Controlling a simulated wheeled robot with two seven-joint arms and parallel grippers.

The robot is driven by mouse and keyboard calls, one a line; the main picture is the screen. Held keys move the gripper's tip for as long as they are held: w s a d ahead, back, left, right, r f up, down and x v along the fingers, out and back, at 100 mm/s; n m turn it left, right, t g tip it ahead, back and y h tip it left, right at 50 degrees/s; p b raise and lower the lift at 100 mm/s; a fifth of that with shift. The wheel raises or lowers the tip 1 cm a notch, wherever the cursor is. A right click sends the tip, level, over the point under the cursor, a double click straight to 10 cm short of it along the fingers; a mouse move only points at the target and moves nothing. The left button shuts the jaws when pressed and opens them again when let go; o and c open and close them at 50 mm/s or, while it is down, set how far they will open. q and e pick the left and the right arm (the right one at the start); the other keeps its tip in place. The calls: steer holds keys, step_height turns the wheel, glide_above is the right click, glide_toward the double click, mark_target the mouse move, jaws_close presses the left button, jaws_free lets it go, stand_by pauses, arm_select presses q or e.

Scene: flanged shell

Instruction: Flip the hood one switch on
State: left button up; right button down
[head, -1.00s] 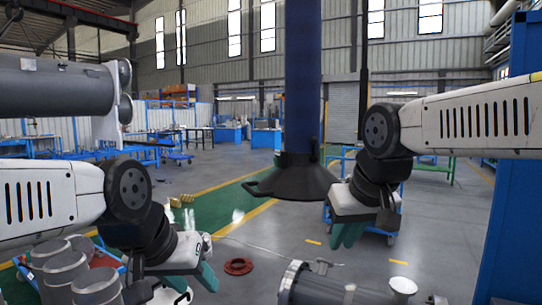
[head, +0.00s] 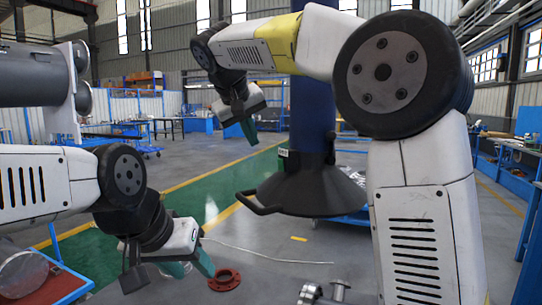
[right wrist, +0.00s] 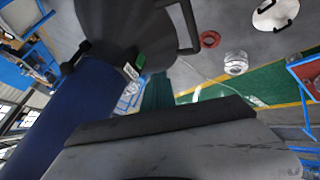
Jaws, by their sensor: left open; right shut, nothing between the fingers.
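The hood (head: 315,190) is a dark cone with a loop handle, hanging from a blue duct (head: 312,110). A small green and white switch box (head: 283,158) sits on its upper left side. In the right wrist view the box (right wrist: 136,66) shows on the hood (right wrist: 120,25), close beyond my fingers. My right gripper (head: 249,132) is shut and empty, above and left of the box, apart from it in the head view. The switch lever is too small to make out. My left gripper (head: 192,264) is open and empty, low at left, away from the hood.
A red flanged ring (head: 225,280) lies on the floor below the hood. Metal pipe parts (head: 320,292) stand at the bottom. A blue table (head: 60,285) is at lower left. The floor left of the hood is open. The hood's handle (head: 255,205) juts left.

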glide_toward(281, 165)
steer(key=w+f, duration=0.4)
steer(key=shift+w+f, duration=0.25)
stand_by(0.4)
steer(key=shift+w+d+r+g+y, duration=0.2)
steer(key=shift+d+g+y, duration=0.1)
steer(key=shift+y, duration=0.2)
